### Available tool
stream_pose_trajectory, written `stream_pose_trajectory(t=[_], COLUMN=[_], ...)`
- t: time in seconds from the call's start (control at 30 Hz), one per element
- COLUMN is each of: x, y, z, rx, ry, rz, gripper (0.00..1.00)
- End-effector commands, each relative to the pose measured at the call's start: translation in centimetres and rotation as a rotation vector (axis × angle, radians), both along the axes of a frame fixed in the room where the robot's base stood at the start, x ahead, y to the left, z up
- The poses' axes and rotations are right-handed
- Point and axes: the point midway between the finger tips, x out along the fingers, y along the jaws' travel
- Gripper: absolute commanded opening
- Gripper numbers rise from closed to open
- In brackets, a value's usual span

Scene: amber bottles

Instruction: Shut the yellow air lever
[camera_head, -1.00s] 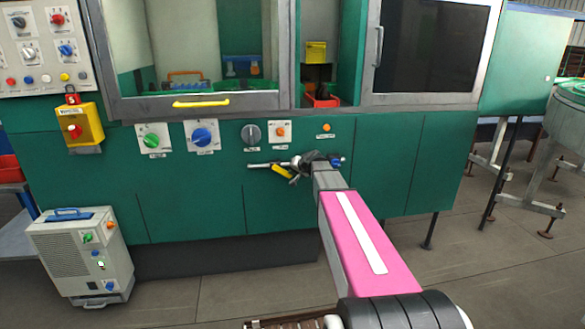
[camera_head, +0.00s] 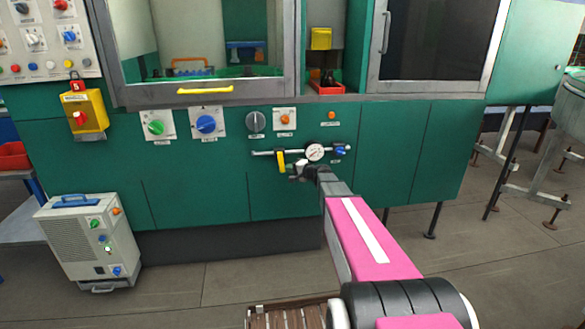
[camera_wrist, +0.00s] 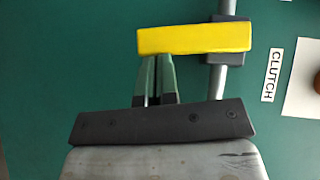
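The yellow air lever (camera_head: 281,160) hangs straight down from a thin grey pipe (camera_head: 262,153) on the green machine front, at right angles to the pipe. In the wrist view the lever (camera_wrist: 195,38) lies across the top, with the pipe (camera_wrist: 222,75) running upright at its right end. My gripper (camera_head: 296,170) is just right of the lever and slightly below the pipe. In the wrist view its two green fingers (camera_wrist: 155,60) are close together with nothing between them. Their tips reach the lever's lower edge in the picture; whether they touch it is unclear.
A round white gauge (camera_head: 315,151) and a blue knob (camera_head: 341,150) sit on the pipe right of the lever, close to my gripper. Several knobs and buttons, including a blue dial (camera_head: 206,124), line the panel above. A grey unit (camera_head: 88,240) stands on the floor at left.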

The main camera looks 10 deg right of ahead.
Motion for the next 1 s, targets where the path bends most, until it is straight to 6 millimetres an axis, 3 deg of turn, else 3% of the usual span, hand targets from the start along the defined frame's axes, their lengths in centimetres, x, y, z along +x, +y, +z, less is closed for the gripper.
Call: stream_pose_trajectory(t=[1.0], x=[0.1], y=[1.2], z=[-0.8], rx=[-0.006], ry=[0.001], rz=[0.005], gripper=[0.00])
